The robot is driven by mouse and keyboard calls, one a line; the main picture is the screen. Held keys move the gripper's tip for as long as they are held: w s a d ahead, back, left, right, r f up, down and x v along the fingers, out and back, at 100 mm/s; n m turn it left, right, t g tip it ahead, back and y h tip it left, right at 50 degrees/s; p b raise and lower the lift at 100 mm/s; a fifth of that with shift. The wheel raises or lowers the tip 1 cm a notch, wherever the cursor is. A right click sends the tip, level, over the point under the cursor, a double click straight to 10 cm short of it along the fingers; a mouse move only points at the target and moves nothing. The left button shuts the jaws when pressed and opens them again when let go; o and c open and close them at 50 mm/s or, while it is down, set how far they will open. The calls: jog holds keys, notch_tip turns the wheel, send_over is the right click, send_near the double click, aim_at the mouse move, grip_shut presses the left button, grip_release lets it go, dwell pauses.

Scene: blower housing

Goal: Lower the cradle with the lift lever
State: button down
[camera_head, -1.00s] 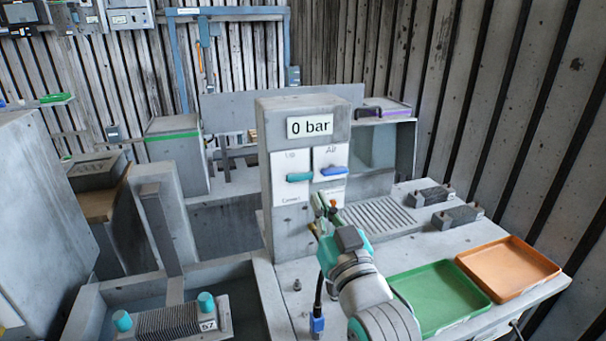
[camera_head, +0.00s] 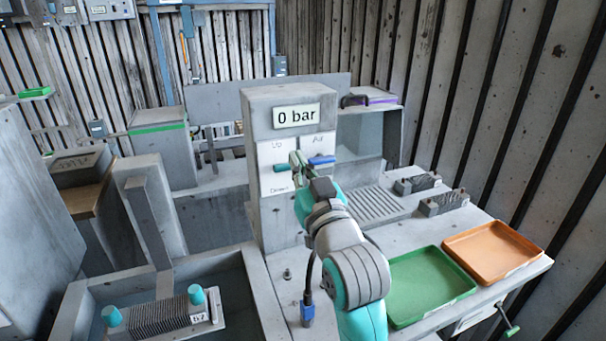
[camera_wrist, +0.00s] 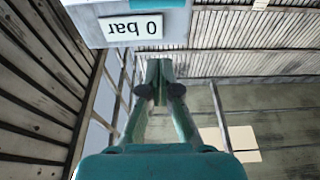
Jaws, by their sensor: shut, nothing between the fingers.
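The teal lift lever (camera_head: 281,168) is on a white plate marked Up at the top and Down below, on the front of the grey control column (camera_head: 262,215). It points sideways, its right end hidden behind my gripper (camera_head: 297,158). My gripper is shut and empty, in front of the plate between the teal lever and the blue Air lever (camera_head: 322,160). I cannot tell whether it touches the lever. In the wrist view its fingertips (camera_wrist: 158,65) are together below the upside-down 0 bar display (camera_wrist: 131,28).
The green tray (camera_head: 428,287) and orange tray (camera_head: 492,251) lie on the bench at right. Two dark finned pieces (camera_head: 443,202) lie behind them. A blue-ended cable (camera_head: 307,312) stands left of my arm. A grey post (camera_head: 148,222) rises by the tank.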

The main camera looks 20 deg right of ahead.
aim_at(283, 168)
jog(key=w, duration=0.1)
jog(key=w+f, duration=0.1)
jog(key=w, duration=0.1)
jog(key=w+f, duration=0.1)
jog(key=w, duration=0.1)
jog(key=shift+w+f, duration=0.1)
jog(key=shift+f, duration=0.15)
jog(key=shift+f, duration=0.15)
dwell(0.5)
